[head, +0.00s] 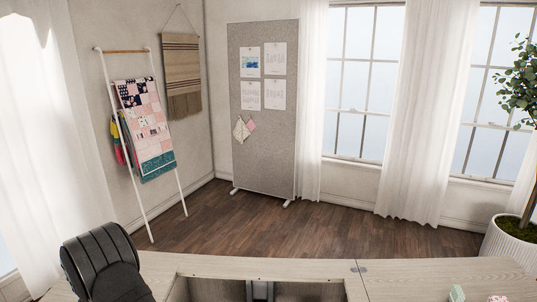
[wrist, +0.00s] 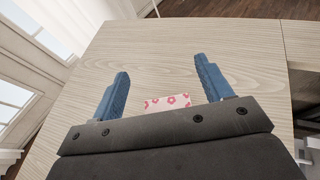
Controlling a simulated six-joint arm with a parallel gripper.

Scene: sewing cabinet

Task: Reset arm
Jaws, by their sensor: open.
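In the wrist view my gripper (wrist: 160,88) is open, its two blue fingers spread wide apart over a pale wood-grain tabletop (wrist: 185,45). A white item with a pink flower print (wrist: 167,102) shows low between the fingers, partly hidden by the dark gripper body. It looks apart from both fingers. In the head view the gripper does not show.
In the head view, the cabinet top (head: 420,270) runs along the bottom edge, with an open recess at its middle. Small green (head: 457,294) and pinkish (head: 498,298) items are at lower right, cut off. A potted plant (head: 510,245) stands at right.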

